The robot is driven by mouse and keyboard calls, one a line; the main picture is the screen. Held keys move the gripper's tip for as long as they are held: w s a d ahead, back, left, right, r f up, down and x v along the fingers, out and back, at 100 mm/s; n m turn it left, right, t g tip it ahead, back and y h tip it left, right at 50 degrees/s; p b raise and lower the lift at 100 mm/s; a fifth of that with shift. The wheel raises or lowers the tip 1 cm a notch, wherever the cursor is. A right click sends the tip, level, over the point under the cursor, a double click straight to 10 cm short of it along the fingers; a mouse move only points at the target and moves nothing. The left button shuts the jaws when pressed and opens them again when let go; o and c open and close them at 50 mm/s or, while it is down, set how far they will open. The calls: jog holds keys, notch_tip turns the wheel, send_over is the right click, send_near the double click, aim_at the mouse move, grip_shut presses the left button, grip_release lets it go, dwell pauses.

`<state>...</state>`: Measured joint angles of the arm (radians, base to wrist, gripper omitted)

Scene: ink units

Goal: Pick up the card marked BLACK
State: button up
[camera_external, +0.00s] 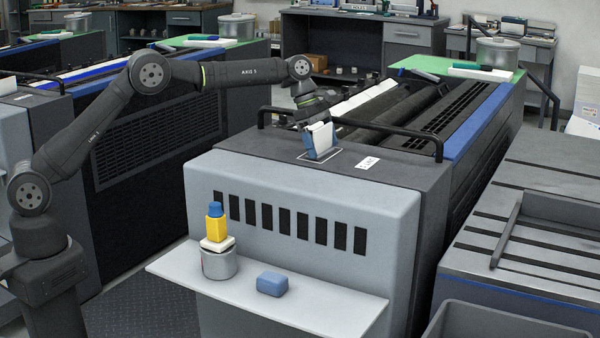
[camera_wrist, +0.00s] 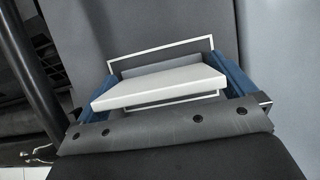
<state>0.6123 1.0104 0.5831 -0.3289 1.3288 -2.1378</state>
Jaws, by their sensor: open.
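My gripper (camera_external: 320,152) points down over the grey top of the near ink unit (camera_external: 240,142), with its blue fingers low at a white-outlined rectangle (camera_external: 304,157). In the wrist view the blue fingers of my gripper (camera_wrist: 173,90) stand apart, left and right. A pale, thick slab (camera_wrist: 160,86) lies between them, inside or above the white outline (camera_wrist: 112,66). I cannot tell whether the fingers touch it, and no writing shows on it.
A black rail (camera_external: 350,131) runs along the unit's top behind my gripper. A white shelf (camera_external: 330,305) in front holds a metal tin (camera_external: 219,264), a yellow bottle (camera_external: 215,228) and a blue block (camera_external: 272,284). A slotted bench (camera_external: 525,235) stands at right.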

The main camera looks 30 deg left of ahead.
jog(key=c, duration=0.7)
